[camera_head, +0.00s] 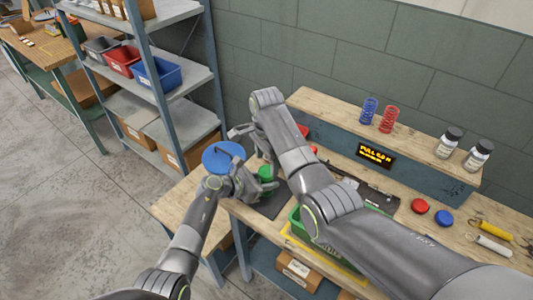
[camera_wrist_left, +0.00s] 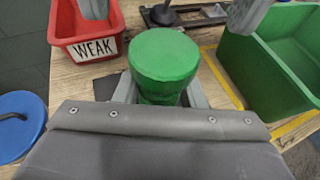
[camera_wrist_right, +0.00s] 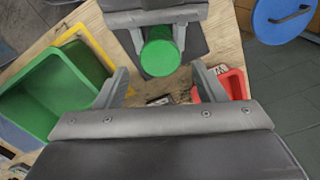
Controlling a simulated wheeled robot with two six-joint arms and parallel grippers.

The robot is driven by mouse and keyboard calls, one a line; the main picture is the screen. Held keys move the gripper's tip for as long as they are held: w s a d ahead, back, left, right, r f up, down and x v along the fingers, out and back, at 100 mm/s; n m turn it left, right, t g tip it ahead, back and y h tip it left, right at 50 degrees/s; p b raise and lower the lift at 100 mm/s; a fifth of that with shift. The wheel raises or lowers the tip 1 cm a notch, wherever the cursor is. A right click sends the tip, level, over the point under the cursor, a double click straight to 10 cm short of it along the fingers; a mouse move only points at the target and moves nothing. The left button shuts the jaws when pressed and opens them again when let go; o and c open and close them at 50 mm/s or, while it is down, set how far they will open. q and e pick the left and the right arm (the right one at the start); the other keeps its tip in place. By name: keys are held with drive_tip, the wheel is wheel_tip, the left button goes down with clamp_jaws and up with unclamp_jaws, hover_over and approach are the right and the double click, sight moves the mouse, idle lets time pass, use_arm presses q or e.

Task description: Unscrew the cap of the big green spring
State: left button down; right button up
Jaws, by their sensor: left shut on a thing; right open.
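A green round piece (camera_wrist_left: 165,65) with a wide flat top stands upright between the fingers of my left gripper (camera_wrist_left: 160,98); no coils show on it. It also shows in the head view (camera_head: 265,172) and the right wrist view (camera_wrist_right: 160,55). My left gripper is shut on its sides, low down. My right gripper (camera_wrist_right: 160,88) is open and empty. Its fingers point down over the bench, a short way above and beside the green piece, not touching it. In the head view my right arm hides part of the bench.
A red bin marked WEAK (camera_wrist_left: 85,35) and a green bin (camera_wrist_left: 275,60) flank the green piece. A blue round lid with a handle (camera_head: 223,156) is beside the bench. Blue (camera_head: 369,110) and red (camera_head: 389,119) springs stand on the shelf above a lit display (camera_head: 375,155).

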sight(267, 171)
drive_tip(key=shift+f, duration=2.3)
drive_tip(key=c, duration=1)
drive_tip(key=shift+n, duration=1.6)
drive_tip(key=o, duration=1.1)
